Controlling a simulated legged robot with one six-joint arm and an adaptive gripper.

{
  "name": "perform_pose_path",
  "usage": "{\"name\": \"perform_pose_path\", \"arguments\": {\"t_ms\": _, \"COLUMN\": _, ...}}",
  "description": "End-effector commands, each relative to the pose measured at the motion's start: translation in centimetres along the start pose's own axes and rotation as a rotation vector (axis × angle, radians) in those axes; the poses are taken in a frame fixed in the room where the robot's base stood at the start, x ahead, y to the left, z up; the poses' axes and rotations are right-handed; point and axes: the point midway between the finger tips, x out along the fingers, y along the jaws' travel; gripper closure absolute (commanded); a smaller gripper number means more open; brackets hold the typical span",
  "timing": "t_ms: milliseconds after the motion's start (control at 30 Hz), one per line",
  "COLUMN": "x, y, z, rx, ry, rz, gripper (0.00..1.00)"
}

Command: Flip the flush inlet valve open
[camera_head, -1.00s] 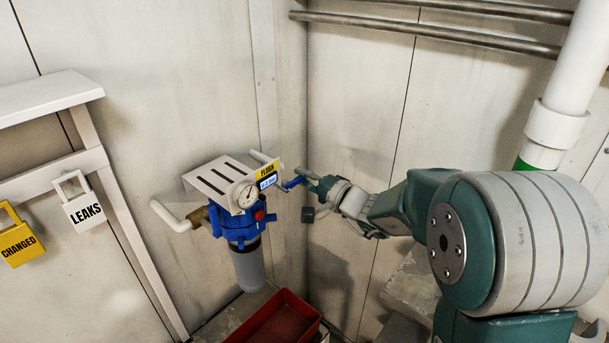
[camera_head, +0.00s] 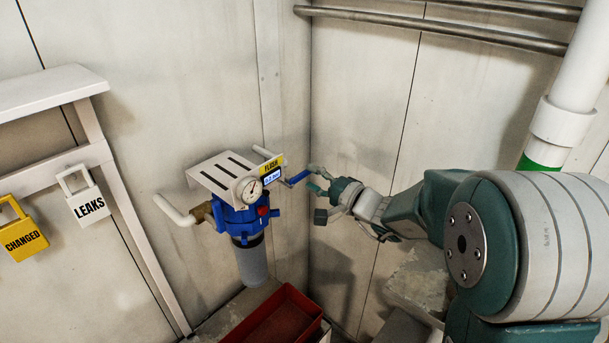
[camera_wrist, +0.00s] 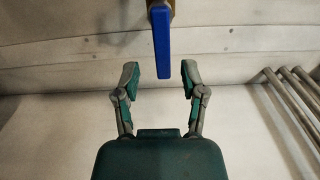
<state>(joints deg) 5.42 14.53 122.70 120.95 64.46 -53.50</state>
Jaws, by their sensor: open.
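The flush inlet valve's blue lever handle (camera_head: 299,178) sticks out to the right of the blue filter housing (camera_head: 238,217), beside the yellow FLUSH label (camera_head: 271,165). In the wrist view the handle (camera_wrist: 161,45) points down the picture from a brass-coloured fitting (camera_wrist: 160,8). My gripper (camera_head: 317,195) is just right of the handle in the head view. In the wrist view my gripper (camera_wrist: 160,82) is open, its fingers on either side of the handle's free end. There is a gap on both sides, and neither finger appears to touch it.
A pressure gauge (camera_head: 250,188) and slotted white bracket (camera_head: 222,173) sit on the filter. A red tray (camera_head: 275,318) lies below. Yellow CHANGED (camera_head: 24,237) and white LEAKS (camera_head: 88,204) tags hang at left. Wall pipes (camera_head: 430,28) run above my arm.

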Motion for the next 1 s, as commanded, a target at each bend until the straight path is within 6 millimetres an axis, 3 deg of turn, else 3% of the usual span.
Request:
{"name": "perform_pose_path", "arguments": {"t_ms": 200, "x": -4.8, "y": 0.1, "z": 0.0, "rx": -0.001, "ry": 0.003, "rz": 0.003, "gripper": 0.46}}
{"name": "perform_pose_path", "arguments": {"t_ms": 400, "x": -8.0, "y": 0.2, "z": 0.2, "rx": -0.001, "ry": 0.001, "rz": 0.004, "gripper": 0.46}}
{"name": "perform_pose_path", "arguments": {"t_ms": 600, "x": -9.0, "y": 0.2, "z": 0.3, "rx": -0.001, "ry": -0.003, "rz": 0.004, "gripper": 0.46}}
{"name": "perform_pose_path", "arguments": {"t_ms": 1000, "x": -9.0, "y": 0.2, "z": 0.5, "rx": -0.002, "ry": -0.009, "rz": 0.009, "gripper": 0.46}}
